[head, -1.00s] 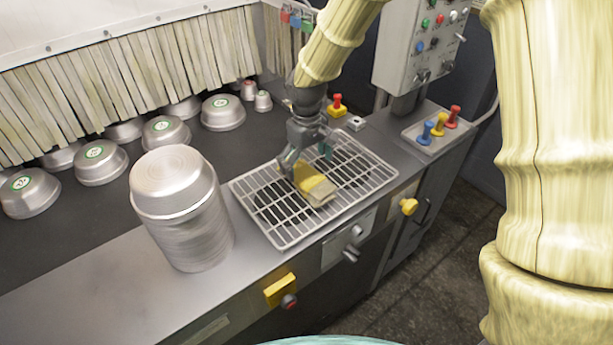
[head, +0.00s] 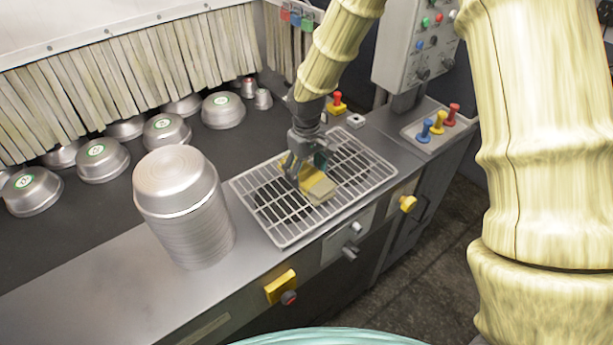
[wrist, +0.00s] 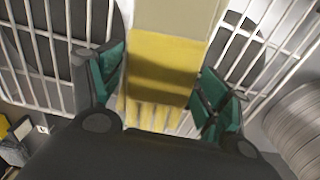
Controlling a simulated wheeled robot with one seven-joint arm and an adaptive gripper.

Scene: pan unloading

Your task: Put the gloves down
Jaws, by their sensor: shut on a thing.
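The yellow and beige gloves (head: 318,188) are at the wire rack (head: 283,237) on the metal counter. My gripper (head: 304,168) is over the rack with its fingers around the gloves, shut on them. In the wrist view the gloves (wrist: 163,68) lie between the two green-padded fingers, with the rack bars behind. I cannot tell whether the gloves touch the rack. Part of the gloves is hidden by my gripper in the head view.
A tall stack of metal pans (head: 186,208) stands left of the rack. Several upturned pans (head: 102,162) sit on the dark belt before the strip curtain. Blue, yellow and red knobs (head: 438,123) are right of the rack. Bare counter (head: 95,290) lies at front left.

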